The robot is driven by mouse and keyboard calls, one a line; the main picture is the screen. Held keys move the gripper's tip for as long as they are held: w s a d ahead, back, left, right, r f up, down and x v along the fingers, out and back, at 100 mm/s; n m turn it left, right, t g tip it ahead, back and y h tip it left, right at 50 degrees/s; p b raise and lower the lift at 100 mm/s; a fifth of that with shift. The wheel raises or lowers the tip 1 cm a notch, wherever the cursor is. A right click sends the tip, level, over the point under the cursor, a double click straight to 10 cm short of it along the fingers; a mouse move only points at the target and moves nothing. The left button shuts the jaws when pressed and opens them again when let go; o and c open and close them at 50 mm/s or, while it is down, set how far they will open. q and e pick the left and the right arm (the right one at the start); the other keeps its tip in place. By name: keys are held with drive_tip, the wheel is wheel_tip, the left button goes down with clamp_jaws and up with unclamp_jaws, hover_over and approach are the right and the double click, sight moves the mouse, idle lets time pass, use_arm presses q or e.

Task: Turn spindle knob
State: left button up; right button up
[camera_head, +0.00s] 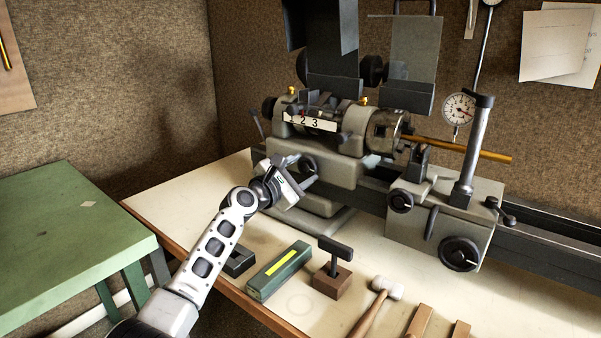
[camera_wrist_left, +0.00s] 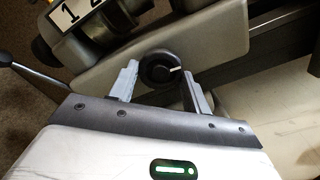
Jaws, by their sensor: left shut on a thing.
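The spindle knob (camera_wrist_left: 160,68) is a round black knob with a white mark pointing right, on the grey front face of the lathe's headstock. In the head view the knob (camera_head: 309,165) is partly hidden by my left gripper (camera_head: 299,174). In the left wrist view the two grey fingers of my left gripper (camera_wrist_left: 162,78) stand on either side of the knob and are shut on it. My right gripper is not in view.
The lathe (camera_head: 315,145) carries a strip numbered 1 2 3 (camera_head: 309,121) above the knob. A lever (camera_wrist_left: 30,70) sticks out at the left. A green box (camera_head: 279,270), a wooden block with a black T-handle (camera_head: 332,284) and a mallet (camera_head: 376,302) lie on the bench front.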

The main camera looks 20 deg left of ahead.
use_arm(q)
drive_tip(key=m+b, duration=0.2)
drive_tip(key=m, duration=0.3)
drive_tip(key=shift+f, duration=0.1)
drive_tip(key=m+b, duration=0.1)
drive_tip(key=m, duration=0.2)
drive_tip(key=shift+a+b, duration=0.1)
drive_tip(key=shift+b, duration=0.2)
drive_tip(key=shift+m+b, duration=0.45)
drive_tip(key=shift+m, duration=0.85)
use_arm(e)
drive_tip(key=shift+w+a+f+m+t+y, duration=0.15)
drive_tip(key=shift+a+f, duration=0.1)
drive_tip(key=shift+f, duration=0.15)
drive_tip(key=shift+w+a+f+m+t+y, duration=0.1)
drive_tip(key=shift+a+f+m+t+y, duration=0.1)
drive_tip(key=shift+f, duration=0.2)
use_arm(q)
drive_tip(key=o, duration=1)
drive_tip(key=shift+s+r, duration=0.1)
drive_tip(key=shift+r, duration=0.1)
